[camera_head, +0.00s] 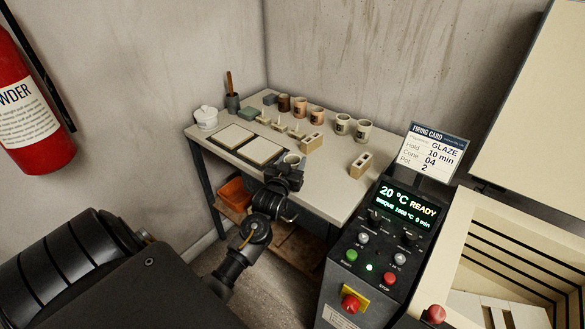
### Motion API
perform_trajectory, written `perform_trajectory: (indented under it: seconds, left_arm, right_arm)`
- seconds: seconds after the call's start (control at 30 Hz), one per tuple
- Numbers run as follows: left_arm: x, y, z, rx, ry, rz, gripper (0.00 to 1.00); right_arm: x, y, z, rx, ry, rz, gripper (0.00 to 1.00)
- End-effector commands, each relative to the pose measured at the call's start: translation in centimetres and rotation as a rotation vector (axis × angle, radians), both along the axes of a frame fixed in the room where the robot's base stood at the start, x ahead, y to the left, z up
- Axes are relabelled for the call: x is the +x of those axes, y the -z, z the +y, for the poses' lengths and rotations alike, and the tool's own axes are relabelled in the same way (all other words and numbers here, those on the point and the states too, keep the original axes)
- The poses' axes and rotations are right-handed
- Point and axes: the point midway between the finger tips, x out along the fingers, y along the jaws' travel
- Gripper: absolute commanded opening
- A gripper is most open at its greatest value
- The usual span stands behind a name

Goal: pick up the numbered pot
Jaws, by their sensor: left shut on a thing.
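My left gripper (286,172) reaches over the front edge of the table and is shut on a small pale pot (292,159). Only the pot's top and rim show above the gripper; any number on it is hidden. I cannot tell whether it touches the table. Several other pots stand in a row at the back: a dark brown one (284,102), an orange one (300,105), a tan one (317,114) and two pale speckled ones (342,123) (362,130). Their markings are too small to read. My right gripper is out of view.
The table (337,190) has free room at its right front. Two pale blocks (361,165) (312,143), framed tiles (263,150) and a white lidded jar (206,117) stand on it. A firing card (434,150) reading "Pot 2" stands above the kiln controls (375,240). The open kiln (470,225) is at right.

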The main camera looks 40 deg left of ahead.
Motion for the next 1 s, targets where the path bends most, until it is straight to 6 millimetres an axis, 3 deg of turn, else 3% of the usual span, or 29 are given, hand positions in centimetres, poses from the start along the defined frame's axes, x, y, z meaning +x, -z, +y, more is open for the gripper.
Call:
perform_trajectory:
  seconds: [0.27, 0.47, 0.73, 1.0]
  left_arm:
    - [0.0, -0.7, 0.0, 0.001, 0.000, -0.002, 0.24]
    - [-0.1, -3.6, -0.1, 0.002, 0.000, -0.006, 0.24]
    - [-4.4, -9.7, -3.3, -0.003, 0.001, -0.007, 0.24]
    - [-9.1, -11.9, -7.0, -0.004, 0.000, -0.003, 0.24]
  right_arm:
    - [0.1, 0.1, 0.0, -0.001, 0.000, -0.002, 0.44]
    - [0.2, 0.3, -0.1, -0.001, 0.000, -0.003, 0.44]
    - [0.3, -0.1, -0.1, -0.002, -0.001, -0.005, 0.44]
    - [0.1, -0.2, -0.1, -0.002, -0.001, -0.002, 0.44]
